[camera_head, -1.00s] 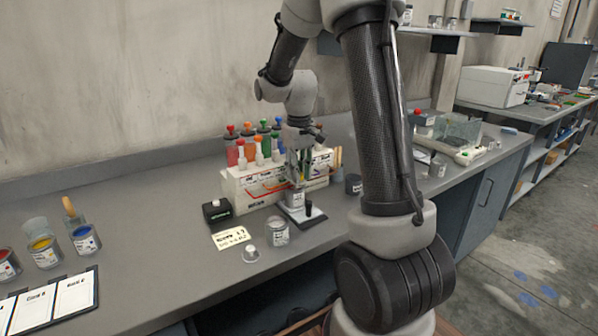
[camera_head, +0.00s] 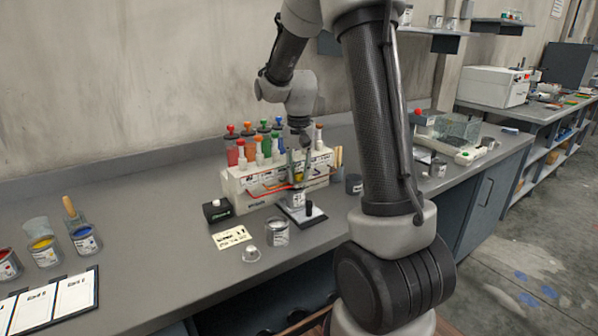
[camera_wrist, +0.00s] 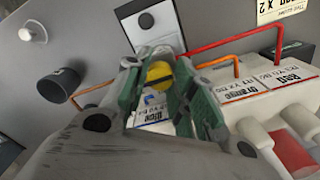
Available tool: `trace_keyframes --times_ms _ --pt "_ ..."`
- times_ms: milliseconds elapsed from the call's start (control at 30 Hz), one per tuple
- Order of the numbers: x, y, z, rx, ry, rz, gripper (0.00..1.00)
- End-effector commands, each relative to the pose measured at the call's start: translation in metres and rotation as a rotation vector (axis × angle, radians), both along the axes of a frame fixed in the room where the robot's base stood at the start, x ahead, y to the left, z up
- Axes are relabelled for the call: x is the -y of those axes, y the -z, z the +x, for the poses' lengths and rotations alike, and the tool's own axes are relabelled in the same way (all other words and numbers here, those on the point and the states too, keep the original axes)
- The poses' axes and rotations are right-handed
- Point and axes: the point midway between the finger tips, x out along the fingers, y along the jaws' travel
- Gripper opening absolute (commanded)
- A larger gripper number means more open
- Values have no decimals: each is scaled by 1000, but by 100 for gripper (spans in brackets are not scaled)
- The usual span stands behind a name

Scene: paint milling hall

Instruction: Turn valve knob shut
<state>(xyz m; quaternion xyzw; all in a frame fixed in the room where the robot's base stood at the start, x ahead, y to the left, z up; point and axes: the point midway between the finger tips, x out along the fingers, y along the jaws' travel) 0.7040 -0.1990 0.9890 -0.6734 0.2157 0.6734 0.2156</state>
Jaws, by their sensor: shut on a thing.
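A white dispenser rack (camera_head: 240,190) with several coloured bottles stands on the bench in the head view. My gripper (camera_head: 296,170) points down at the front of its right half. In the wrist view my gripper (camera_wrist: 159,72) has its green fingers on both sides of a yellow valve knob (camera_wrist: 160,74) and is shut on it. A label reading "Blue" (camera_wrist: 153,113) shows just below the knob. The fingers hide the knob's sides.
A small stand with a can (camera_head: 297,200) sits just in front of the rack. A glass jar (camera_head: 277,232), a black box (camera_head: 217,211) and a paper card (camera_head: 231,237) lie near it. A dark cup (camera_head: 354,184) stands to the right. Coloured pipes (camera_wrist: 235,42) run close to the fingers.

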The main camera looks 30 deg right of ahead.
Motion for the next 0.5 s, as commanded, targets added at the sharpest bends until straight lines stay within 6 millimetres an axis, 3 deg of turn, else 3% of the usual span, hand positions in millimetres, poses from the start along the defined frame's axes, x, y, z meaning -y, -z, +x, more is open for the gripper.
trace_keyframes --times_ms 500 --pt "0 0 0 -1 35 1 2"
